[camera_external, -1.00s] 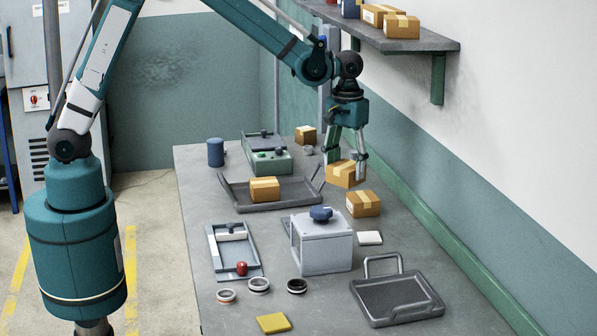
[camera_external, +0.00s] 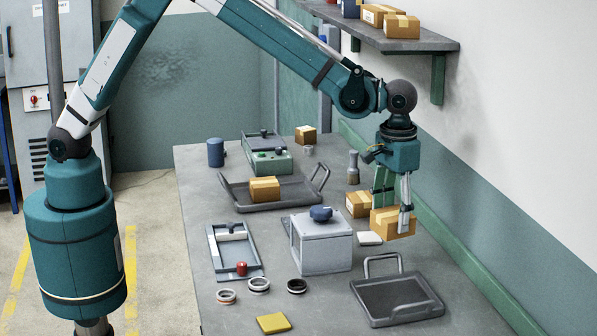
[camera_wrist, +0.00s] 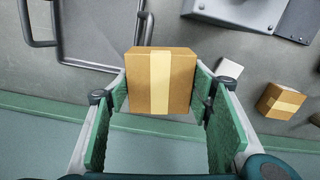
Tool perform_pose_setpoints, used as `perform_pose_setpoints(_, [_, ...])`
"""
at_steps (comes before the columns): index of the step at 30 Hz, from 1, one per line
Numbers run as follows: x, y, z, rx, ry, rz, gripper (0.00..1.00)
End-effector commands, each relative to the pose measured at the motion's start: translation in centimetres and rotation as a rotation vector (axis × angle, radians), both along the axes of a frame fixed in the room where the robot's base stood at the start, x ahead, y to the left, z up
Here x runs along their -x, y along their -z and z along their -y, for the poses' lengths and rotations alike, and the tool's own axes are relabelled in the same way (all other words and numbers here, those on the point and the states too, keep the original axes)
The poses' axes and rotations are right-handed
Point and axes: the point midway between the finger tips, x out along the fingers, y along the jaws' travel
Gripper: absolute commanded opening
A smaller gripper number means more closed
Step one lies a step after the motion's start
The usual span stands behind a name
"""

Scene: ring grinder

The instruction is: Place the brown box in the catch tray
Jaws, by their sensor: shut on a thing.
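My gripper (camera_external: 392,209) is shut on a brown box (camera_external: 386,223) with a pale tape strip, above the right side of the table. In the wrist view the box (camera_wrist: 150,85) sits between the two green finger pads. A dark grey tray with a raised handle (camera_external: 399,298) lies at the front right, below and in front of the held box. Another dark tray with handles (camera_external: 300,198) stands farther back and has a brown box (camera_external: 264,189) in it. I cannot tell from labels which tray is the catch tray.
A brown box (camera_external: 358,204) stands behind the held one, near a white pad (camera_external: 369,239) and a grey cylinder (camera_external: 353,167). A grey housing with a blue knob (camera_external: 322,250) stands left. Rings and a yellow pad (camera_external: 273,323) lie in front. A shelf (camera_external: 400,40) hangs above.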

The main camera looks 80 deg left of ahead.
Motion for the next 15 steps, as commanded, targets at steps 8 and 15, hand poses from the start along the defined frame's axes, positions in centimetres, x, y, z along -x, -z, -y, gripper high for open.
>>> perform_pose_setpoints(8, [1.8,0.3,9.1,0.000,0.114,0.000,0.37])
perform_pose_setpoints(15, [3.1,0.6,13.5,0.000,0.170,0.000,0.37])
